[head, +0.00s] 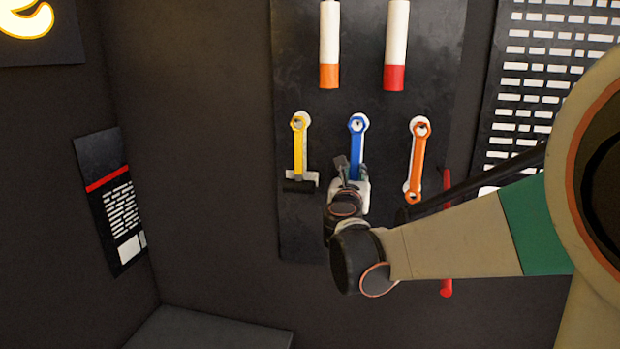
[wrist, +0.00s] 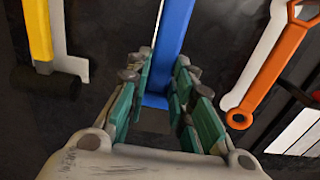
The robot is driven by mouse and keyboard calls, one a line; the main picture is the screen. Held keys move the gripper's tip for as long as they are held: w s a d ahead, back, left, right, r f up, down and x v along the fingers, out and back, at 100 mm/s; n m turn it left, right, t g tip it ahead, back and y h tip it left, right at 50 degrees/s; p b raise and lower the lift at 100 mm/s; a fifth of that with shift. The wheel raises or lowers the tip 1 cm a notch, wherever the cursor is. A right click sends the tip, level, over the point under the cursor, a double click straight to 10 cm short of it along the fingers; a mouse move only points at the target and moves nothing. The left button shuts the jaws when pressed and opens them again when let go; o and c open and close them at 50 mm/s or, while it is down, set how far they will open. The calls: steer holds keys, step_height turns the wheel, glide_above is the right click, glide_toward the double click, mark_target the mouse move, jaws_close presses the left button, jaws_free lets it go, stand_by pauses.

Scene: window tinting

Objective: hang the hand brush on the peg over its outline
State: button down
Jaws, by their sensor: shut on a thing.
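A blue-handled tool, which I take as the hand brush (head: 356,148), is upright against the dark wall panel (head: 330,225), between a yellow and an orange tool. Its ring end is at the top, over a pale round spot with the peg. I cannot tell whether the peg passes through the ring. My gripper (head: 349,178) is at the tool's lower part, with its fingers on either side of it. The wrist view shows the blue handle (wrist: 174,40) running down between the green-padded fingers (wrist: 163,82). The tool's lower end and most of its outline are hidden.
The yellow tool with a black crosspiece (head: 299,150) hangs left, and the orange tool (head: 416,160) right, close to my gripper. Two white tubes, orange-ended (head: 329,45) and red-ended (head: 396,45), are above. A red item (head: 446,288) is partly behind my arm.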

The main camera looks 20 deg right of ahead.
steer(key=shift+x, duration=1.4)
steer(key=shift+w+d+f+b, duration=0.35)
steer(key=shift+w+f+b, duration=0.15)
steer(key=shift+b, duration=0.2)
steer(key=c, duration=1.3)
jaws_free()
